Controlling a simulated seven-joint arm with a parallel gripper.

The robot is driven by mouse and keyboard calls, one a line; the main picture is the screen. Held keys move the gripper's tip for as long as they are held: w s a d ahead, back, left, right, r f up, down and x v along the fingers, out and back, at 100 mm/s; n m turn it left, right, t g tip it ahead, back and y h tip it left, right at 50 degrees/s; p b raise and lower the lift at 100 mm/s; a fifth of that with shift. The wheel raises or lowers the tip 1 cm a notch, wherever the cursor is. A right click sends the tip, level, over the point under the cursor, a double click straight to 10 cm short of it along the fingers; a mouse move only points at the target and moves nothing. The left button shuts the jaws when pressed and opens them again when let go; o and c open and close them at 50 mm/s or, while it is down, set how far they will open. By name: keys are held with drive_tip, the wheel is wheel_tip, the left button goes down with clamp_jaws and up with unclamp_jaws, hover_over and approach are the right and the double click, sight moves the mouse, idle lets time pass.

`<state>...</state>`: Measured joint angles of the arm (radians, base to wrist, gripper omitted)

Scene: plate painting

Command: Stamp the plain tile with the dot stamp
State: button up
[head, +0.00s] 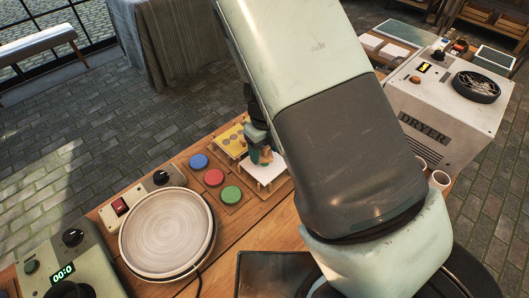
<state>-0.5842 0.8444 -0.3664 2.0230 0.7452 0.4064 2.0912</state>
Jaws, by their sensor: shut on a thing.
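The plain white tile (262,178) rests on the wooden board near the middle of the head view. My gripper (260,148) is above the tile's back edge, largely hidden by my arm. It is shut on a small brown stamp (266,156), held low over the tile. The stamp's face is hidden, so I cannot tell its pattern or whether it touches the tile. A yellow tile (229,141) with round marks sits just behind and to the left. My arm covers whatever lies right of the white tile.
Blue (199,161), red (213,177) and green (231,195) round pads sit left of the white tile. A round turntable (167,228) stands at front left, beside a timer box (65,268). A dryer (448,110) stands at right. Bare table shows before the pads.

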drive_tip(key=shift+r, duration=2.3)
